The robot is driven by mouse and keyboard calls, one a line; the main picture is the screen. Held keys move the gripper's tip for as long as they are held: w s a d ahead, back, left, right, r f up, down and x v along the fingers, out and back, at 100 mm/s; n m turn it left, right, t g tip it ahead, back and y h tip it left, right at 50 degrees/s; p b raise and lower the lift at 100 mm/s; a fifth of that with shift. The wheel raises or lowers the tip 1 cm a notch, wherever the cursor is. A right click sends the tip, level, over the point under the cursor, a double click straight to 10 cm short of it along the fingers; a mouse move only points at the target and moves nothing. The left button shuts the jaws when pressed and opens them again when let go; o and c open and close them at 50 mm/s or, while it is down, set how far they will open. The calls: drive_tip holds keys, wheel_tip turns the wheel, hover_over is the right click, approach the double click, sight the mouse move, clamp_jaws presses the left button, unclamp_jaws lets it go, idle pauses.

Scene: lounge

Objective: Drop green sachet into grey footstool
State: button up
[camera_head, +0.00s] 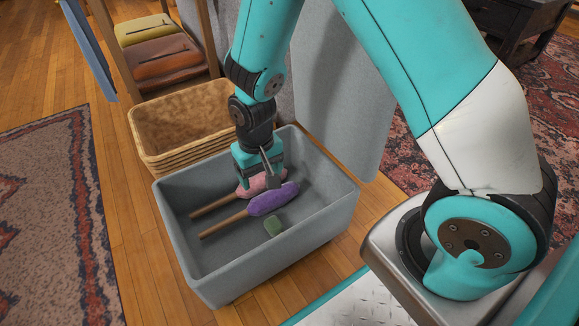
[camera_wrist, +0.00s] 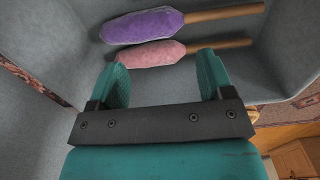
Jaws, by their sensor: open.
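The grey footstool (camera_head: 333,212) is an open, box-like container standing on the floor. A small green sachet (camera_head: 273,225) lies inside it on the bottom, near the front right of the purple duster. My gripper (camera_head: 260,180) is inside or just above the footstool, over the pink duster and behind the sachet. In the wrist view my gripper (camera_wrist: 164,65) has its two fingers wide apart, with nothing held between them. The sachet does not show in the wrist view. The footstool's grey inside (camera_wrist: 60,45) fills much of that view.
A purple duster (camera_head: 272,199) and a pink duster (camera_head: 262,182) with wooden handles lie in the footstool. A wicker basket (camera_head: 150,135) stands behind it. A wooden rack (camera_head: 125,75) holds yellow and brown pouches at back left.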

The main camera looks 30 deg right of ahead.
wheel_tip(320, 180, up, 15)
drive_tip(key=p, duration=0.7)
drive_tip(key=shift+f, duration=0.15)
